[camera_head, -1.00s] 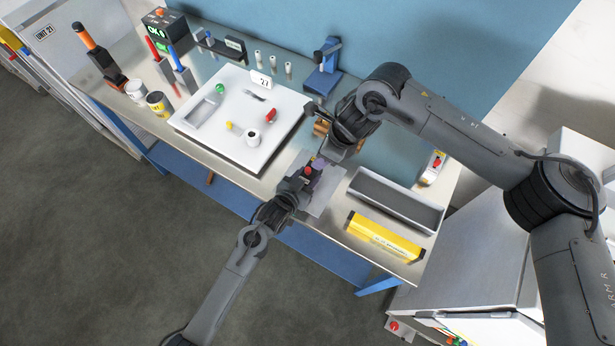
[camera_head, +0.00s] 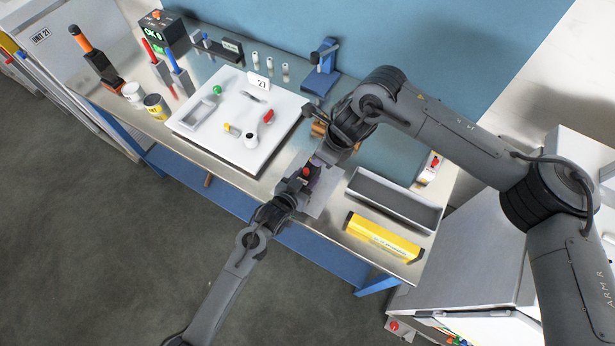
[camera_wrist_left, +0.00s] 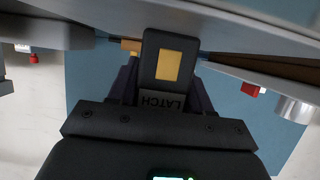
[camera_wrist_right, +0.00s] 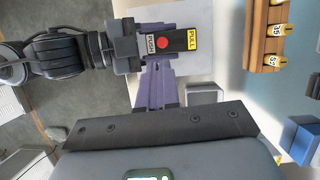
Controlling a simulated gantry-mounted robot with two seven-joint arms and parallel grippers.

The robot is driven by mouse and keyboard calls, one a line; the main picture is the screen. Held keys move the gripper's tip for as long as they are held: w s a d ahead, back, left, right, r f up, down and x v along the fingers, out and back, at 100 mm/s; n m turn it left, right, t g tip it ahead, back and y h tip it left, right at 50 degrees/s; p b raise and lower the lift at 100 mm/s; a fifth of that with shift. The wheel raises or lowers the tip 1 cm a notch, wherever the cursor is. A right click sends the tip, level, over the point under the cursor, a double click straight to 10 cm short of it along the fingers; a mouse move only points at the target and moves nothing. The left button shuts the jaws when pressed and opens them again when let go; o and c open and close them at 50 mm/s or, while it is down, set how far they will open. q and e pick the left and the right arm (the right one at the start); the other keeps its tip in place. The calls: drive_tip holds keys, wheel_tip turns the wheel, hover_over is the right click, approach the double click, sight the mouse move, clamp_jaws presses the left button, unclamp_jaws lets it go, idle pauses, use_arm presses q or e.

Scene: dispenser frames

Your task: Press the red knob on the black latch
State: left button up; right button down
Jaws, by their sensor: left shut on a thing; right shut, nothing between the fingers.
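The black latch (camera_wrist_right: 180,38) has a red knob (camera_wrist_right: 162,43) between its PUSH and PULL labels. My left gripper (camera_wrist_right: 128,52) is shut on the latch and holds it over a grey plate at the bench's front edge. The left wrist view shows the latch (camera_wrist_left: 165,70) up close, with a yellow patch and a LATCH label. My right gripper (camera_wrist_right: 156,68) is shut and empty, its purple fingers pointing at the latch close beside the knob. I cannot tell whether they touch it. In the head view the red knob (camera_head: 306,172) shows between both grippers.
A white tray (camera_head: 190,125) with small parts lies left of the grippers. A grey open bin (camera_head: 395,203) and a yellow box (camera_head: 384,236) lie to the right. A wooden vial block (camera_wrist_right: 264,50) stands near my right gripper. A blue press (camera_head: 322,75) stands behind.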

drive_tip(key=s+a+f+m+t+y, duration=0.1)
drive_tip(key=s+a+m, duration=0.15)
drive_tip(key=m, duration=0.45)
drive_tip(key=s+a+f+m+t, duration=0.1)
drive_tip(key=s+m, duration=0.2)
drive_tip(key=m, duration=0.5)
drive_tip(key=d+m+t, duration=0.1)
drive_tip(key=m, duration=0.5)
drive_tip(key=d+r+m, duration=0.1)
drive_tip(key=d+m, duration=0.1)
drive_tip(key=m, duration=0.3)
drive_tip(key=s+d+m+t, duration=0.1)
drive_tip(key=m, duration=0.5)
drive_tip(key=shift+d+r+m+t, duration=0.15)
drive_tip(key=shift+r+m+t, duration=0.15)
drive_tip(key=shift+r, duration=0.1)
